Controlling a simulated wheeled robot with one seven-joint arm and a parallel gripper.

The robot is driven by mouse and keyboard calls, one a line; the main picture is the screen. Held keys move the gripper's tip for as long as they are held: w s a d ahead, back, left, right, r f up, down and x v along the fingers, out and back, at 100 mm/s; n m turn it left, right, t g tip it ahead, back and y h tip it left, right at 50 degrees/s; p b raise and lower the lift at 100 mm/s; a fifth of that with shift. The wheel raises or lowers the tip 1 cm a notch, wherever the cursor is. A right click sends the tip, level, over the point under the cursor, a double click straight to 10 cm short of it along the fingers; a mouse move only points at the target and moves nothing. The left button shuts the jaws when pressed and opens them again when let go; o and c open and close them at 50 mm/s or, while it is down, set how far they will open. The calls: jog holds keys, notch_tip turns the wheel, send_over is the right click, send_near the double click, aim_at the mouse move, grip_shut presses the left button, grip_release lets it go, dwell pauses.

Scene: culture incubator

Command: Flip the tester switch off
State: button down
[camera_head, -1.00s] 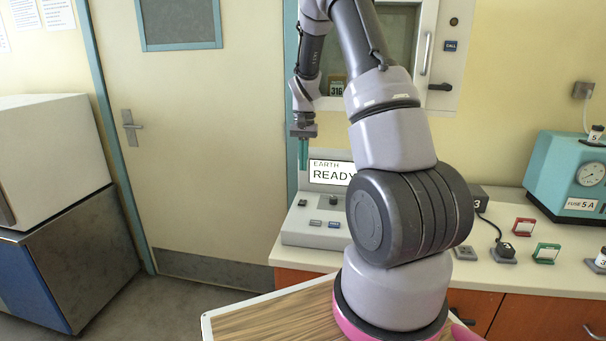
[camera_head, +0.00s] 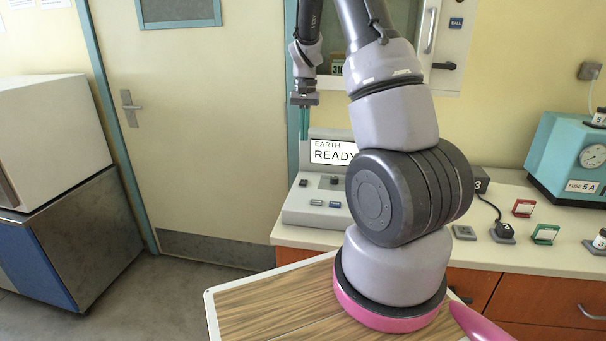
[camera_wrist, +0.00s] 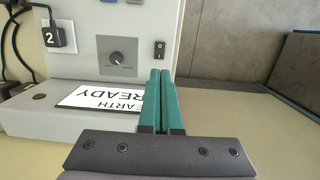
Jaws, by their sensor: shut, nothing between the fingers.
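The tester (camera_head: 303,215) is a light grey console on the counter, with a tilted display (camera_head: 331,151) reading "EARTH READY". In the wrist view its panel (camera_wrist: 82,50) carries a round dark knob (camera_wrist: 117,58) and a small black rocker switch (camera_wrist: 159,50) with white marks. I cannot tell which side of the rocker is pressed. My gripper (camera_head: 304,138) points down above the tester's left side, beside the display. In the wrist view its teal fingers (camera_wrist: 160,72) are together and empty, their tips showing just below the rocker in the picture. I see no contact.
A black plug marked 2 (camera_wrist: 54,38) with cables is beside the knob. Plugs, a red holder (camera_head: 523,208), a green holder (camera_head: 545,234) and a teal fuse box (camera_head: 575,160) stand on the counter at right. A door (camera_head: 200,120) is behind, with clear floor before it.

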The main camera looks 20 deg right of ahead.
aim_at(303, 183)
jog(key=f, duration=0.4)
jog(key=s+f, duration=0.1)
jog(key=f, duration=0.4)
jog(key=a+f, duration=0.1)
jog(key=f, duration=0.4)
jog(key=shift+s, duration=0.2)
jog(key=shift+s+f, duration=0.15)
jog(key=shift+f, duration=0.05)
jog(key=shift+w+d+r, duration=0.1)
jog(key=shift+w+d, duration=0.35)
jog(key=shift+w, duration=0.3)
jog(key=shift+r, duration=0.1)
